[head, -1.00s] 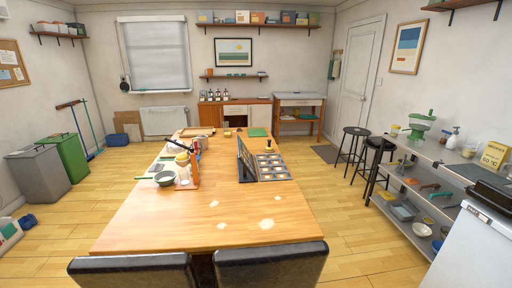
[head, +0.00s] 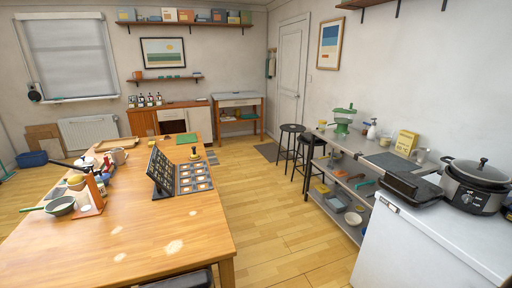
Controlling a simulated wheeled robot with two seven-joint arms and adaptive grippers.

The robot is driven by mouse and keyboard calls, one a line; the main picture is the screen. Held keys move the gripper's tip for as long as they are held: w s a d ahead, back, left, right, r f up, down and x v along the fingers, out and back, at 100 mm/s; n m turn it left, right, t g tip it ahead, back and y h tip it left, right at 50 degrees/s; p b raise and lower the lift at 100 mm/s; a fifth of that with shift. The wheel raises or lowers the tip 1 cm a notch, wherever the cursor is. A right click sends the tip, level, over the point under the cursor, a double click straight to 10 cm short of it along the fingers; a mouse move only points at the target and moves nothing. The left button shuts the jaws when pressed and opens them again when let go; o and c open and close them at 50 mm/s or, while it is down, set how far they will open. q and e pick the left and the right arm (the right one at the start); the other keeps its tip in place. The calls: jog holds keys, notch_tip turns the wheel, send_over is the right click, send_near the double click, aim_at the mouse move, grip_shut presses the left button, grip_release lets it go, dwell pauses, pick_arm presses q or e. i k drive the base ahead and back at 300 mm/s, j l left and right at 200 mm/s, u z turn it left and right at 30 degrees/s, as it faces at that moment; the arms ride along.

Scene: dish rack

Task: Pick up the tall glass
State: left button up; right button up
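I cannot pick out a tall glass for certain. A small pale yellowish container (head: 322,125) stands at the far end of the same metal shelf unit. Neither of my grippers is in view.
The wooden table (head: 165,240) is at left, with a frying pan (head: 60,206) and a dark upright panel (head: 161,171). At right are a slow cooker (head: 476,184), a white cabinet (head: 425,250) and two black stools (head: 308,145). The floor between (head: 270,225) is clear.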

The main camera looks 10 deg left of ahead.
aim_at(151, 135)
jog(key=i+l+z, duration=0.35)
jog(key=i+l, duration=0.3)
jog(key=i, duration=0.15)
jog(key=i+u, duration=0.15)
jog(key=i, duration=0.35)
jog(key=i+l+u, duration=0.15)
jog(key=i, duration=0.35)
jog(key=i+l+u, duration=0.1)
jog(key=i+u, duration=0.25)
jog(key=i, duration=0.5)
jog(key=i+l+u, duration=0.1)
jog(key=i+u, duration=0.2)
jog(key=i, duration=0.55)
jog(key=i+l+u, duration=0.1)
jog(key=i+u, duration=0.25)
jog(key=i, duration=1.3)
jog(key=i+l+u, duration=0.1)
jog(key=i+u, duration=0.3)
jog(key=i, duration=0.4)
jog(key=i+u, duration=0.45)
jog(key=i, duration=0.25)
